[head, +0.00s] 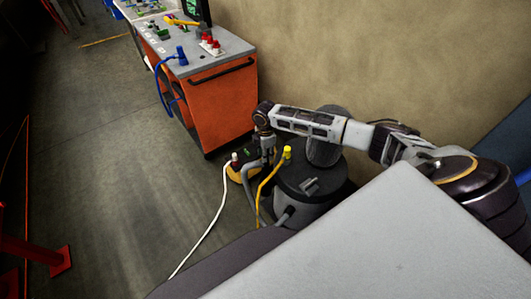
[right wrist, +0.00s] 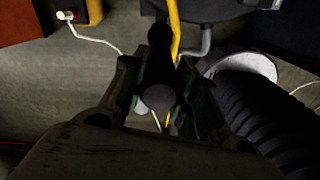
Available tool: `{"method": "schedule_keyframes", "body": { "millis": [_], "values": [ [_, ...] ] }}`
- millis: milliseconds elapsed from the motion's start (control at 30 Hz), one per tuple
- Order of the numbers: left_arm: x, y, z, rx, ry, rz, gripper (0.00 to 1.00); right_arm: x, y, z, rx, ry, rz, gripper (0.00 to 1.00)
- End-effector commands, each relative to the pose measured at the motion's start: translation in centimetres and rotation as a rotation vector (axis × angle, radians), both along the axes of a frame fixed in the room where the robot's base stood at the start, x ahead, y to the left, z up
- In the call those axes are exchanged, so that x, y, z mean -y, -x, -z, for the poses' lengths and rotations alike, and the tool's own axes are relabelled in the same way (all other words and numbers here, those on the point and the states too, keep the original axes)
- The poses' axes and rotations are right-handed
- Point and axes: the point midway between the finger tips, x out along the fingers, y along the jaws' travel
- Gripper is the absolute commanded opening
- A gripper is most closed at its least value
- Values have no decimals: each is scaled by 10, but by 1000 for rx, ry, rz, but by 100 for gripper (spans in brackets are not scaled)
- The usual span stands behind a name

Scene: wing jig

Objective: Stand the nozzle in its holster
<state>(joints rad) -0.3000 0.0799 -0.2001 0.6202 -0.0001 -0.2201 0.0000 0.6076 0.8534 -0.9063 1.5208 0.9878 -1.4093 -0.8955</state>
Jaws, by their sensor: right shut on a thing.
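My right gripper (head: 264,150) points down beside a dark grey drum-shaped machine (head: 305,190). In the right wrist view its two fingers (right wrist: 165,95) are shut on a dark, round-ended piece (right wrist: 160,45), which I take to be the nozzle. The piece is in deep shadow, so its full shape and tilt are hard to tell. In the head view the nozzle is not clear behind the gripper and pipes. I cannot make out a holster for certain in either view. My left gripper is not in view.
A yellow pipe with a yellow end (head: 287,153) rises beside the drum. A grey bent pipe (head: 246,178) is close to the gripper. A white cable (head: 207,232) crosses the floor. An orange cabinet (head: 218,105) stands behind. A dark ribbed cylinder (right wrist: 265,115) is right of the fingers.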

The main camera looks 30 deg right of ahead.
Motion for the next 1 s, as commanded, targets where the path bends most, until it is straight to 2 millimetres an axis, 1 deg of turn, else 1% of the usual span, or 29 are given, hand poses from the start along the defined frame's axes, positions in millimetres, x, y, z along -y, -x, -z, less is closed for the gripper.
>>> {"method": "schedule_keyframes", "body": {
  "millis": [633, 1000],
  "values": [
    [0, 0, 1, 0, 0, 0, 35, 0, 0, 4, 1, 0, 0, 1],
    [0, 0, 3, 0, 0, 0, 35, 0, 0, 10, 1, 0, 0, 1]
  ]
}}
